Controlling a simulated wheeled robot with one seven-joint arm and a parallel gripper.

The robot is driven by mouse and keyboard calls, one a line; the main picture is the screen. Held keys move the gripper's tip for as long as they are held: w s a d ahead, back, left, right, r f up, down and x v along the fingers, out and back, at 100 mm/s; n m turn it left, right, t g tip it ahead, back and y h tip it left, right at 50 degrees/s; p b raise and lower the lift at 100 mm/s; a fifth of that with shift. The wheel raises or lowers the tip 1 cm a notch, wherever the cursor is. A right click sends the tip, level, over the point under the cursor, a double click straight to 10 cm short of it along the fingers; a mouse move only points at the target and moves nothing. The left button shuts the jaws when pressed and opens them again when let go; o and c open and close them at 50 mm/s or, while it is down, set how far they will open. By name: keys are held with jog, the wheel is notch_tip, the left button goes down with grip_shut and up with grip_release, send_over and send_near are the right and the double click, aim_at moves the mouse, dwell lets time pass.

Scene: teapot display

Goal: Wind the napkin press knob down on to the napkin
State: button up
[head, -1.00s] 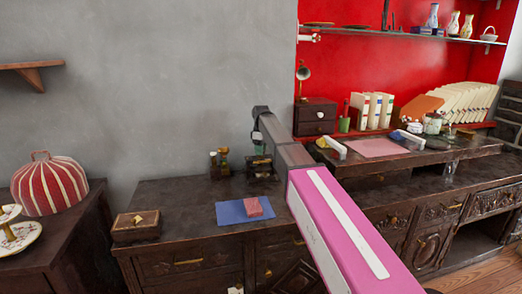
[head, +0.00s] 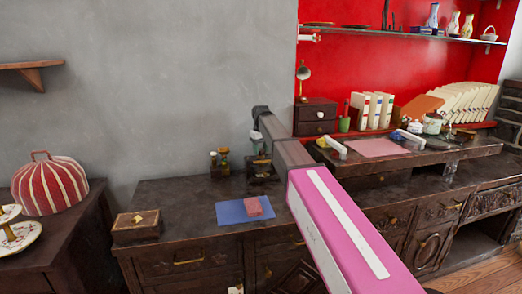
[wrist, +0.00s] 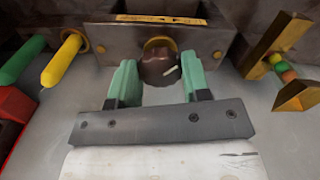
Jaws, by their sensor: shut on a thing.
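The napkin press (wrist: 120,45) is a dark box with a brass plate, at the top of the wrist view. Its round dark brown knob (wrist: 158,68) has a white mark pointing up and to the right. My gripper (wrist: 158,84) has its green fingers on both sides of the knob and is shut on it. In the head view, the press (head: 262,170) stands at the back of the dark cabinet, below the end of my arm. I cannot make out a napkin in the press.
Small bottles (head: 222,160) stand just left of the press. A wooden box (head: 136,225) sits at the cabinet's left. A raised counter (head: 440,152) is to the right.

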aim_at(260, 149)
jog(key=m, duration=0.4)
jog(key=shift+m, duration=0.3)
jog(key=m, duration=0.3)
jog(key=shift+a+m, duration=0.1)
jog(key=shift+m, duration=0.3)
jog(key=m, duration=0.4)
jog(key=shift+m, duration=2.1)
jog(key=o, duration=0.9)
notch_tip(260, 149, up, 11)
jog(key=shift+f, duration=0.1)
